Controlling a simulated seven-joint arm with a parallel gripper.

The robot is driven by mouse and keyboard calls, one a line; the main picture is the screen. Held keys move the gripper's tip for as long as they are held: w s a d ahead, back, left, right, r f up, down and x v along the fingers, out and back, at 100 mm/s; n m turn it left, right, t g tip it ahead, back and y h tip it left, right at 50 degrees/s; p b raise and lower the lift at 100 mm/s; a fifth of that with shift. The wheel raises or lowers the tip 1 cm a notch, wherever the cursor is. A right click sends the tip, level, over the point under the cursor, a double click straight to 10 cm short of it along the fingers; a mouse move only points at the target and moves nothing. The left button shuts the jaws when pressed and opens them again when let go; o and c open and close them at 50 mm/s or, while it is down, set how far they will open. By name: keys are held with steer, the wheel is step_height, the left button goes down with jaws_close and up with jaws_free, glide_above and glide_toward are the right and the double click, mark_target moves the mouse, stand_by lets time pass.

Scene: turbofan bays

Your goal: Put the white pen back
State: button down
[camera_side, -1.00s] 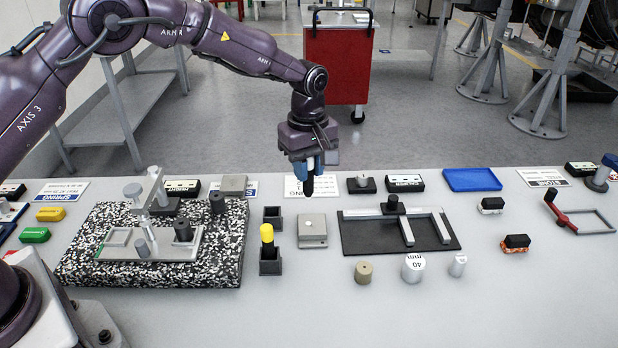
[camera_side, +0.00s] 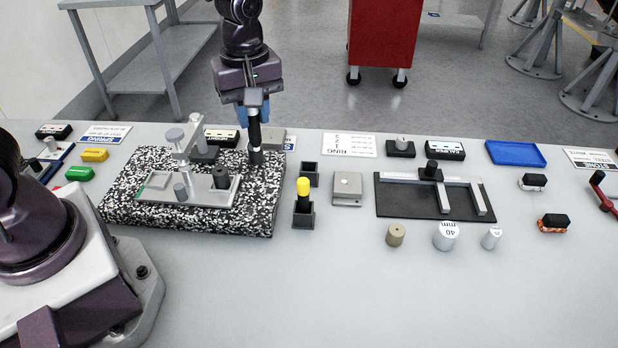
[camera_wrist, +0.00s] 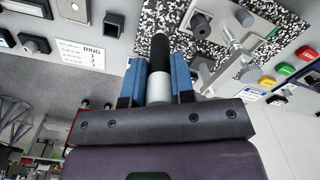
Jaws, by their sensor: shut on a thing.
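My gripper (camera_side: 254,122) is shut on the white pen, held upright over the back right part of the speckled slab (camera_side: 128,210). In the wrist view the pen (camera_wrist: 159,88) shows a pale body and a black end between the blue fingers. An empty dark square cup (camera_side: 310,173) stands right of the slab. In front of it, a similar cup (camera_side: 303,219) holds a yellow-topped pen (camera_side: 303,190).
On the slab, a metal fixture with a post (camera_side: 180,150) and a black cylinder (camera_side: 222,177) stand left of my gripper. A grey block (camera_side: 347,187) and a dark plate with bars (camera_side: 400,208) lie right of the cups. The table's front is clear.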

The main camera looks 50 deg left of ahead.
steer(key=shift+w+a+f, duration=0.1)
steer(key=shift+w+f, duration=1.9)
steer(key=shift+f, duration=0.4)
steer(key=shift+w+d+f, duration=0.1)
steer(key=shift+w+f, duration=1.95)
steer(key=shift+f, duration=0.4)
steer(key=shift+w+a+f, duration=0.1)
steer(key=shift+w+f, duration=1.9)
steer(key=shift+f, duration=0.4)
steer(key=c, duration=1)
jaws_free()
steer(key=shift+f, duration=0.15)
steer(key=shift+o, duration=0.2)
step_height(320, 180, up, 12)
steer(key=shift+r, duration=0.25)
